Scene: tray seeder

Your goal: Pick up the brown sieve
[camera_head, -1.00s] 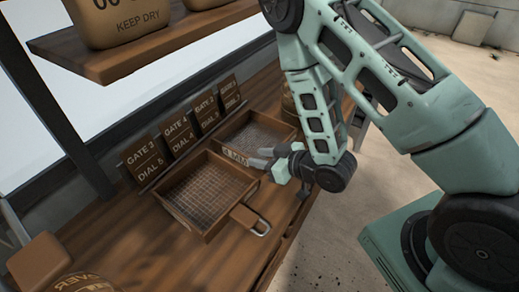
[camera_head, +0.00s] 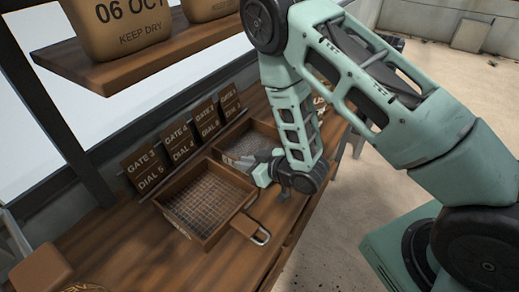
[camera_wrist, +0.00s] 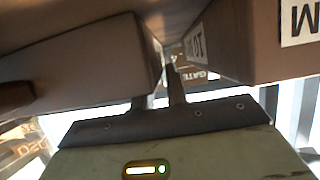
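A square brown wooden sieve (camera_head: 207,203) with a wire mesh floor lies flat on the bench, its handle (camera_head: 250,228) toward the front edge. A second brown box-like tray with a mesh or grainy floor (camera_head: 245,146) lies just behind and to its right. My gripper (camera_head: 261,161) is low at the border between the two, its tips largely hidden in the head view. In the wrist view two dark fingers (camera_wrist: 160,92) reach up between brown wooden walls (camera_wrist: 80,65), with a narrow gap between them. Their tips are partly hidden, so I cannot tell whether they grip anything.
Several brown gate and dial signs (camera_head: 178,139) stand in a row behind the trays. A shelf (camera_head: 150,55) with KEEP DRY containers (camera_head: 125,25) overhangs the back. A brown block (camera_head: 38,268) sits at the lower left. The bench front (camera_head: 165,260) is clear.

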